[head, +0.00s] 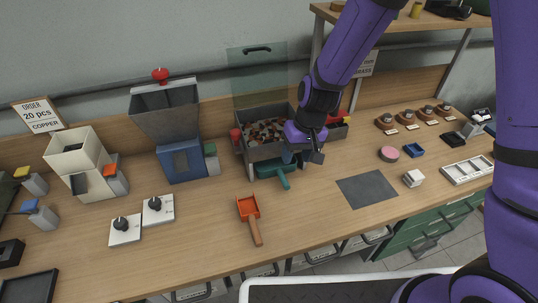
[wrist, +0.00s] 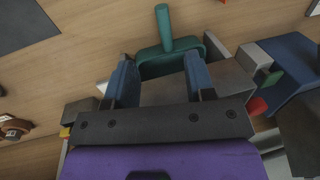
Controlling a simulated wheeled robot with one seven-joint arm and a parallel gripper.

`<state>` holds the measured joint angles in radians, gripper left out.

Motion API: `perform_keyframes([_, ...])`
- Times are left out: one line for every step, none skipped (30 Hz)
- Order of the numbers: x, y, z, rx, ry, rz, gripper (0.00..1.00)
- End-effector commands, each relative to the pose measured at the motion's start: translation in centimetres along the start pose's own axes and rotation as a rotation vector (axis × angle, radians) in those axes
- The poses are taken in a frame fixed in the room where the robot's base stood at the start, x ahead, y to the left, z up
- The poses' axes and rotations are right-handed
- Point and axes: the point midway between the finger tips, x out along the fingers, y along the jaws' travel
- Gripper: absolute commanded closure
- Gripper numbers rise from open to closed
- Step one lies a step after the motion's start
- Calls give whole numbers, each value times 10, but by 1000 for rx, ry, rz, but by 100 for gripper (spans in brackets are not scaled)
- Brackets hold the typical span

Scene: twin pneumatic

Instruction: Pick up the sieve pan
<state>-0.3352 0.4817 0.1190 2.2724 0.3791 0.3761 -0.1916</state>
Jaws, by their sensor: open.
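A teal pan with a straight handle, which I take for the sieve pan (head: 268,170), lies on the workbench in front of the grey bin. It also shows in the wrist view (wrist: 165,64), top centre, with its handle pointing up in the picture. My gripper (head: 302,157) is just right of the pan and its handle in the head view. In the wrist view my gripper (wrist: 161,68) is open, its two blue-grey fingers apart. The pan's body shows between and beyond the fingertips. I see no clear contact. Part of the pan is hidden behind the bin and fingers.
The grey bin (head: 247,153) of brown pieces stands close behind the pan. An orange scoop (head: 249,208) lies in front. A blue-based hopper (head: 180,163) stands left. A dark mat (head: 367,190) lies right. The bench front between the scoop and mat is clear.

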Motion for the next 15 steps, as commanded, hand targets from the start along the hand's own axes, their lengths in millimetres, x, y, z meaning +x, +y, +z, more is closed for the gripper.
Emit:
perform_keyframes([5, -1, 0, -1, -5, -1, 50])
perform_keyframes([7, -1, 0, -1, -6, -1, 50])
perform_keyframes([11, -2, 0, 0, -9, -1, 50])
perform_keyframes([13, -2, 0, 0, -10, -1, 50])
perform_keyframes([16, -2, 0, 0, -10, -2, 50])
perform_keyframes([21, -2, 0, 0, -10, -2, 50])
perform_keyframes([25, -2, 0, 1, -11, -1, 50])
perform_keyframes([29, -2, 0, 1, -12, -1, 50])
perform_keyframes([35, -2, 1, 1, -11, -1, 50])
perform_keyframes([40, -2, 1, 1, -11, -1, 50])
perform_keyframes([44, -2, 1, 1, -11, -1, 50])
perform_keyframes([48, -2, 0, 0, -11, -1, 50])
perform_keyframes([52, -2, 0, 0, -10, -1, 50])
perform_keyframes([55, -2, 1, 0, -10, -1, 50])
perform_keyframes([58, -2, 1, 0, -10, -2, 50])
